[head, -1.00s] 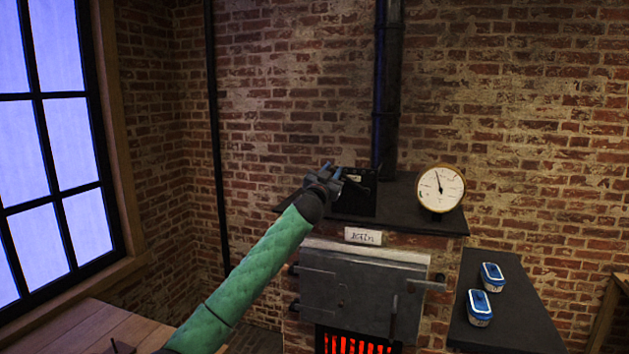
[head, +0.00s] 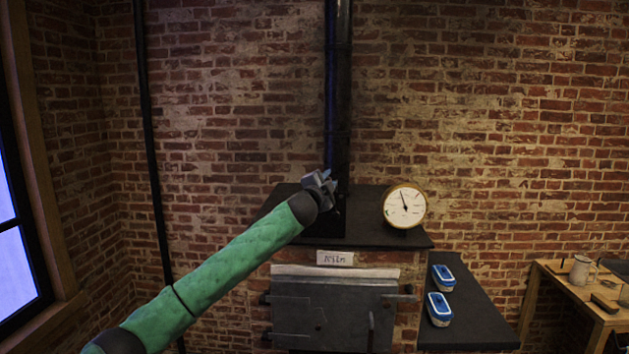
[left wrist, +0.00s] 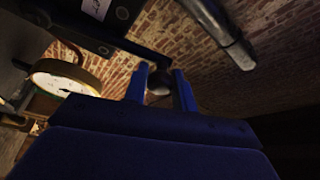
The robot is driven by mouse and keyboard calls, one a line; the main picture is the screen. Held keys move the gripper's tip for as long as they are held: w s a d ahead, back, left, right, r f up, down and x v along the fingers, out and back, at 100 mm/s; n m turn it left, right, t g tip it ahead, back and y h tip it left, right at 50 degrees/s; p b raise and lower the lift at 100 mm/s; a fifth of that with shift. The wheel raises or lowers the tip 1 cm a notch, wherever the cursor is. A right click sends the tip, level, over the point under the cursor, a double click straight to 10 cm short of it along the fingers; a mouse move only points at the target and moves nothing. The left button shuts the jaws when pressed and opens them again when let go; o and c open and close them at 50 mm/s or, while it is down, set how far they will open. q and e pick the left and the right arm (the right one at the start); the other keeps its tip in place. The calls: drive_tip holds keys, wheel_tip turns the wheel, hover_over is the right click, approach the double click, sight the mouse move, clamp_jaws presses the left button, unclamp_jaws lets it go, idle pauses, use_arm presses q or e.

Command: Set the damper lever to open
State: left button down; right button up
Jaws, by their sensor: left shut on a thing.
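My left gripper (head: 322,187) is over the left part of the kiln top, in front of the black damper box (head: 338,222), and hides most of it. In the left wrist view, the two blue fingers (left wrist: 162,88) are shut on a dark round knob (left wrist: 158,92), which looks like the end of the damper lever. The lever's arm and its setting are hidden in the head view. A dark plate with a pale label (left wrist: 97,9) shows at the top of the left wrist view; its writing is unreadable. My right gripper is in no view.
A round brass gauge (head: 405,206) stands on the kiln top (head: 385,238), right of the gripper. A dark stovepipe (head: 338,100) rises behind. The grey kiln door (head: 335,312) is below. Two blue-lidded tubs (head: 440,309) sit on the side shelf (head: 470,320).

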use_arm(q)
drive_tip(key=shift+d+m+g, duration=0.3)
drive_tip(key=shift+d+m, duration=0.5)
drive_tip(key=c, duration=1.1)
unclamp_jaws()
drive_tip(key=shift+d, duration=0.1)
drive_tip(key=shift+c, duration=0.2)
